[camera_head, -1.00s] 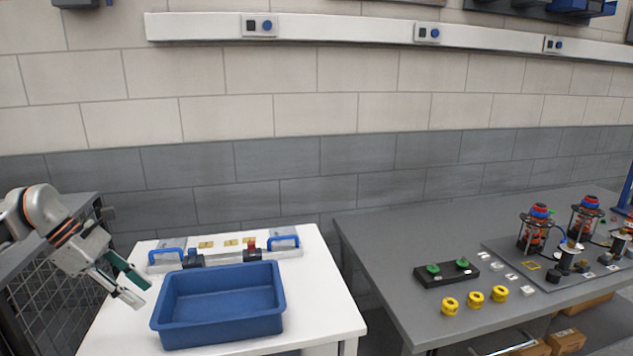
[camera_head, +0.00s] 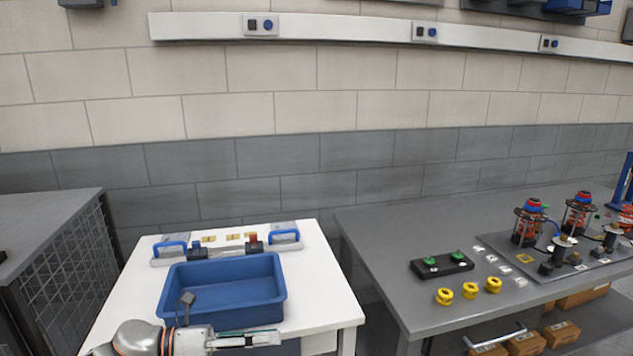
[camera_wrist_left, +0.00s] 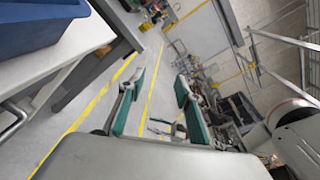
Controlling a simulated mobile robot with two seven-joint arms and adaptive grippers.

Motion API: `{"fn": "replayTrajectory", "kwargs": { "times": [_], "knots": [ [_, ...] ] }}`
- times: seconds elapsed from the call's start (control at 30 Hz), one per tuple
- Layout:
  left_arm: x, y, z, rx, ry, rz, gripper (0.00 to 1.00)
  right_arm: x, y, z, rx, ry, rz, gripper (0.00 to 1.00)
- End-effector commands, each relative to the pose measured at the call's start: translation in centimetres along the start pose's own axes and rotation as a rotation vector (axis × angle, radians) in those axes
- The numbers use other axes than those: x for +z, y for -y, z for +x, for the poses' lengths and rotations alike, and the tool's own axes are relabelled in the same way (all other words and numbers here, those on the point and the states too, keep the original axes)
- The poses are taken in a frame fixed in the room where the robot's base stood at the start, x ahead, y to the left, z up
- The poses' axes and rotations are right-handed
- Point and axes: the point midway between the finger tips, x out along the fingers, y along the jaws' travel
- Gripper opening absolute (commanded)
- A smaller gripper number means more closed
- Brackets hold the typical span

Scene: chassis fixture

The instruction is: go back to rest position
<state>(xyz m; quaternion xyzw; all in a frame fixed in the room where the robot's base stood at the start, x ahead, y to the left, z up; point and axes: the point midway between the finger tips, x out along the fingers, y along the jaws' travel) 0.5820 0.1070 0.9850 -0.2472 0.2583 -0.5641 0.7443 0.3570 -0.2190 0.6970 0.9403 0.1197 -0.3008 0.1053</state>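My left gripper (camera_head: 262,338) is low at the front of the head view, before the near wall of the blue bin (camera_head: 175,284) on the white table (camera_head: 325,296). In the left wrist view (camera_wrist_left: 160,92) its two teal-padded fingers stand apart with only floor seen between them. It is open and empty. The left arm comes in from the bottom edge, and most of it is out of view. My right gripper is not in view.
A fixture with blue handles (camera_head: 285,236) lies behind the bin. The grey bench (camera_head: 400,300) at right holds yellow rings (camera_head: 470,290), a black block with green knobs (camera_head: 441,265) and red-topped assemblies (camera_head: 529,222). A mesh-sided cabinet (camera_head: 75,262) stands at left.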

Motion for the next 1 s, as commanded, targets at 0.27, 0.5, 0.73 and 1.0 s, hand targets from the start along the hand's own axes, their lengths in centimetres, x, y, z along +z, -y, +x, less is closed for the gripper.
{"fn": "replayTrajectory", "kwargs": {
  "times": [0.27, 0.5, 0.73, 1.0],
  "knots": [
    [-3.5, -0.2, 1.9, -0.039, 0.457, -0.669, 0.34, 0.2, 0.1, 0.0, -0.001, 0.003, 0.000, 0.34],
    [-10.6, -4.4, -2.1, 0.003, 0.847, -1.310, 0.34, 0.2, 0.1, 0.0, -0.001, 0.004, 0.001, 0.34],
    [-23.5, -7.0, -8.1, 0.098, 1.231, -1.909, 0.34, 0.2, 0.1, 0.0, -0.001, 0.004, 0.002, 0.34],
    [-34.2, -5.9, -12.4, 0.185, 1.506, -2.281, 0.34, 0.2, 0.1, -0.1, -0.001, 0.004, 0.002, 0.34]
  ]
}}
